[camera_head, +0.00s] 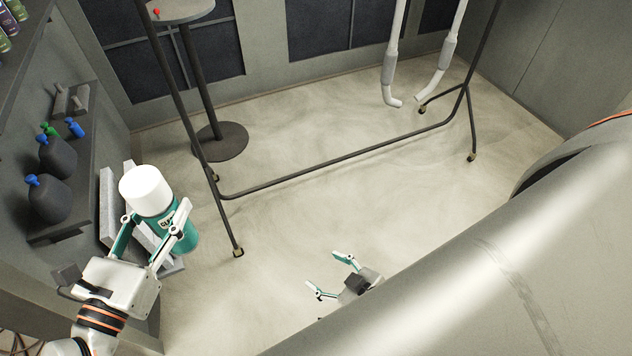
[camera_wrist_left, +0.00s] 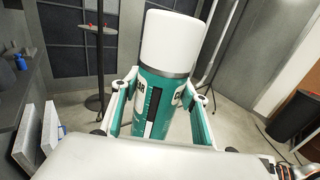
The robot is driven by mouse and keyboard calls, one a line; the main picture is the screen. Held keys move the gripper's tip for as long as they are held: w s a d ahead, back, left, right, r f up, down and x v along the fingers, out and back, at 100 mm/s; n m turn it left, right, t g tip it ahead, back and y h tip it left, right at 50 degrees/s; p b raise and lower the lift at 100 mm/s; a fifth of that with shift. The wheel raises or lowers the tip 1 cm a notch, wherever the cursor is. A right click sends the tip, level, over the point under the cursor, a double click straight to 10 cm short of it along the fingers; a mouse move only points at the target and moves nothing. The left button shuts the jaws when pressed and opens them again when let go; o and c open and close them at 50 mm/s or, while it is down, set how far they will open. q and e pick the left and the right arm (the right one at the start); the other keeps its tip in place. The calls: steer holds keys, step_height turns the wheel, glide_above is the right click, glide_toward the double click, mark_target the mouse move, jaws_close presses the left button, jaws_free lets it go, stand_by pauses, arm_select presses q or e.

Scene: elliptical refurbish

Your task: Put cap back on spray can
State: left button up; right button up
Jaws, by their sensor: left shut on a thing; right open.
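My left gripper (camera_head: 159,212) is shut on a teal spray can (camera_head: 186,240) at the left of the head view. The can is tilted in that view, with a white cap (camera_head: 145,187) covering its top end. In the left wrist view the can (camera_wrist_left: 175,125) stands between the two fingers, and the white cap (camera_wrist_left: 170,42) sits above a grey ring on it. I cannot tell whether the cap is fully seated. My right gripper (camera_head: 329,272) is open and empty above the floor, low in the middle of the head view.
Shelves (camera_head: 75,140) on the left hold dark bottles (camera_head: 50,200) with blue tops. A dark wheeled frame (camera_head: 340,158) stands on the floor. A round table (camera_head: 180,10) at the back bears a small red thing (camera_head: 156,12). A large grey body (camera_head: 480,260) fills the lower right.

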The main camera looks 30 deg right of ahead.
arm_select(q)
steer(key=shift+r, duration=0.1)
steer(key=a+f+n+t+y, duration=0.1)
steer(key=a+n+t+y, duration=0.3)
steer(key=a, duration=1.4)
steer(key=n+y, duration=0.4)
steer(key=y, duration=0.3)
steer(key=shift+s+y, duration=0.2)
steer(key=shift+y, duration=0.1)
